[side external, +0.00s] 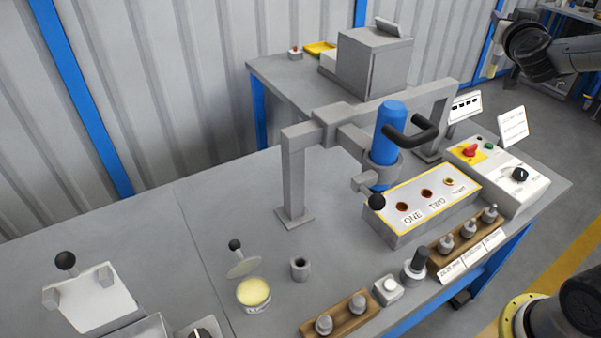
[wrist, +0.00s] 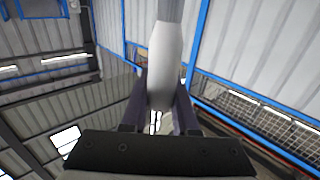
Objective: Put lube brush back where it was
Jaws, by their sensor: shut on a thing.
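My gripper (wrist: 160,92) shows in the wrist view with its dark fingers shut on a smooth pale grey handle, which I take to be the lube brush (wrist: 164,60). The handle runs up and out of the top of that view, so its far end is hidden. A small empty-looking grey cup (side external: 300,270) stands on the table. Left of it is an open tin of yellow lube (side external: 254,293), its lid tilted up behind it.
A press with a blue cylinder (side external: 390,130) and black handle stands over a box marked ONE and TWO (side external: 422,205). Wooden racks with grey parts (side external: 341,314) line the front edge. A control box (side external: 505,178) is at right. The left table middle is clear.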

